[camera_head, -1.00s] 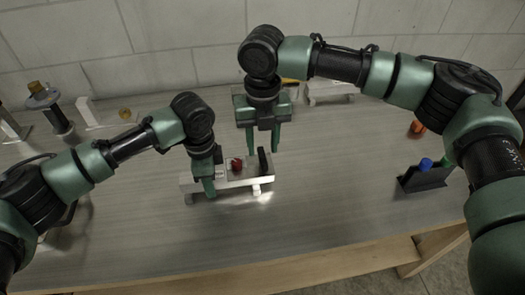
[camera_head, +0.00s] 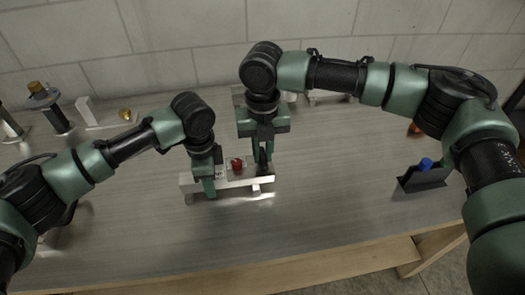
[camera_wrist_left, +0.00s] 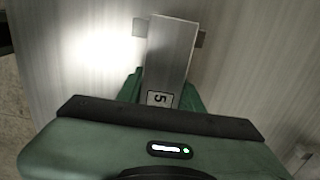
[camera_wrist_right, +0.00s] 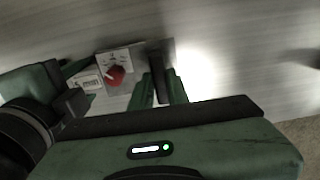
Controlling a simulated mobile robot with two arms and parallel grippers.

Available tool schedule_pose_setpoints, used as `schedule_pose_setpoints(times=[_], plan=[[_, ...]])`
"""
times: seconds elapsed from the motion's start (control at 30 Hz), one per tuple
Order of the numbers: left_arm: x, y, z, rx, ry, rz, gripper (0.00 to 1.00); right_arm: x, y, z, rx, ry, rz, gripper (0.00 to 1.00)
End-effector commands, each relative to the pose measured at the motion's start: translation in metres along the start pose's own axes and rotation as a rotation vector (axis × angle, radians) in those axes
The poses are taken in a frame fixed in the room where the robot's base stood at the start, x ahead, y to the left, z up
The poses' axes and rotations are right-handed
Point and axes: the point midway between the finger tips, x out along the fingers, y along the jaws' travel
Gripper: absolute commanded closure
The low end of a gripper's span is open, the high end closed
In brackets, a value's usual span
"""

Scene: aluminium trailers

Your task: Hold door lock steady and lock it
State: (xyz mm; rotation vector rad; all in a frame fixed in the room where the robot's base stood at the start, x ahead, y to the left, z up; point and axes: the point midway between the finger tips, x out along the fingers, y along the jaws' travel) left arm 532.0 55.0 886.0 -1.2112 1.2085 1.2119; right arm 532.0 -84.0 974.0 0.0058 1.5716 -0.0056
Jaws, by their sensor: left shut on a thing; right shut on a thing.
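The door lock (camera_head: 230,183) is a pale metal bar raised off the table on small feet, with a red knob (camera_head: 237,164) and an upright black handle (camera_wrist_right: 157,62) at its right end. My left gripper (camera_head: 209,188) is shut on the left part of the bar, which also shows in the left wrist view (camera_wrist_left: 172,48) with a label marked 5. My right gripper (camera_head: 262,168) is shut on the black handle, its fingers either side of it. The red knob also shows in the right wrist view (camera_wrist_right: 115,75), left of the handle. The handle is mostly hidden in the head view.
A dark holder with a blue-topped piece (camera_head: 424,176) stands at the right. A stand with a brass-coloured top (camera_head: 45,95) and a white fixture (camera_head: 100,115) stand at the back left. The table front is clear.

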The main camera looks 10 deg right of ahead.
Motion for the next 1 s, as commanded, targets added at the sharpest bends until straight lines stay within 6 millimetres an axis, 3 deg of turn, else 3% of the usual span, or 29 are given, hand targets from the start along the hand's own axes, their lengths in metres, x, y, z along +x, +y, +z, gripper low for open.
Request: schedule_pose_setpoints(times=[0.37, 1.0], plan=[[-0.0003, -0.0001, 0.0, 0.0, 0.0, 0.0, 1.0, 0.0002, 0.0005, -0.0003, 0.176, 0.002, 0.001, 1.0], [-0.0003, -0.0001, 0.0003, -0.001, 0.0, 0.0, 1.0, -0.0002, 0.001, -0.0001, 0.774, 0.001, 0.002, 1.0]])
